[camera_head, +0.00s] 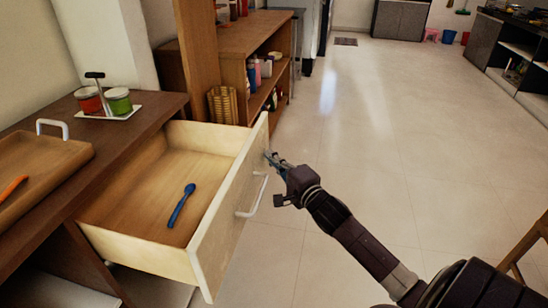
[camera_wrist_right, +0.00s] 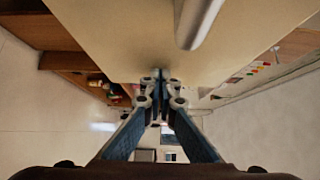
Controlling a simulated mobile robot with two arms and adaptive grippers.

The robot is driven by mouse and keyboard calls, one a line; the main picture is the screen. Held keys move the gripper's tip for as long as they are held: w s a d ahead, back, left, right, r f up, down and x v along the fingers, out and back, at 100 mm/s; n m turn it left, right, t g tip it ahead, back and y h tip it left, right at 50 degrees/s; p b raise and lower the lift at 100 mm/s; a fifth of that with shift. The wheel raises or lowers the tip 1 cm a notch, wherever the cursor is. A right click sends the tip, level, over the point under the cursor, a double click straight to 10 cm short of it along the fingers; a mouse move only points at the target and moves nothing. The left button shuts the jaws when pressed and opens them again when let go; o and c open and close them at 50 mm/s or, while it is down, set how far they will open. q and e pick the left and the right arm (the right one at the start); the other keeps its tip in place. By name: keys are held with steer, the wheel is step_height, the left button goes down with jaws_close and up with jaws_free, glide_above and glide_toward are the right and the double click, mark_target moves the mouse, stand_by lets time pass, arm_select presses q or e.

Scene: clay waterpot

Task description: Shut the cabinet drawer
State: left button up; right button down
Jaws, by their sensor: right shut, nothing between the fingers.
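The cabinet drawer (camera_head: 228,222) stands pulled out from the brown cabinet (camera_head: 75,185) in the head view. Its pale front faces right and carries a white bar handle (camera_head: 254,196). A blue spoon (camera_head: 182,205) lies inside. My right gripper (camera_head: 270,158) is shut and empty at the drawer front's far part, beyond the handle. In the right wrist view its closed fingertips (camera_wrist_right: 161,76) are at or very near the drawer front (camera_wrist_right: 120,35), with the handle (camera_wrist_right: 195,22) above them. I cannot tell whether they touch. My left gripper is not in view.
On the cabinet top are a wooden tray (camera_head: 60,160) with an orange utensil and a small stand with two jars (camera_head: 118,103). A shelf unit (camera_head: 250,55) with bottles and a basket stands beyond. The floor (camera_head: 400,130) on the right is mostly clear.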

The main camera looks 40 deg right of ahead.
mark_target(261, 159)
steer(key=w+a, duration=0.2)
steer(key=w+a+p, duration=0.1)
steer(key=shift+w+r, duration=0.25)
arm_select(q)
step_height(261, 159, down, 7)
arm_select(e)
steer(key=w+a, duration=0.4)
steer(key=w, duration=0.1)
steer(key=shift+w+a+p, duration=0.15)
steer(key=shift+a+p, duration=0.15)
steer(key=shift+p, duration=0.1)
steer(key=w+a, duration=0.4)
steer(key=w, duration=0.1)
steer(key=shift+a+f, duration=0.2)
steer(key=w+a, duration=0.2)
steer(key=w+a+b, duration=0.1)
steer(key=w, duration=0.1)
steer(key=shift+w+a, duration=0.25)
steer(key=shift+a, duration=0.15)
steer(key=shift+w+a+b, duration=0.4)
steer(key=shift+w+a, duration=0.05)
steer(key=shift+w, duration=0.1)
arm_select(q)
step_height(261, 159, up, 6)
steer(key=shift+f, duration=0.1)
arm_select(e)
steer(key=shift+a+r, duration=0.1)
steer(key=shift+r, duration=0.05)
steer(key=shift+w, duration=0.1)
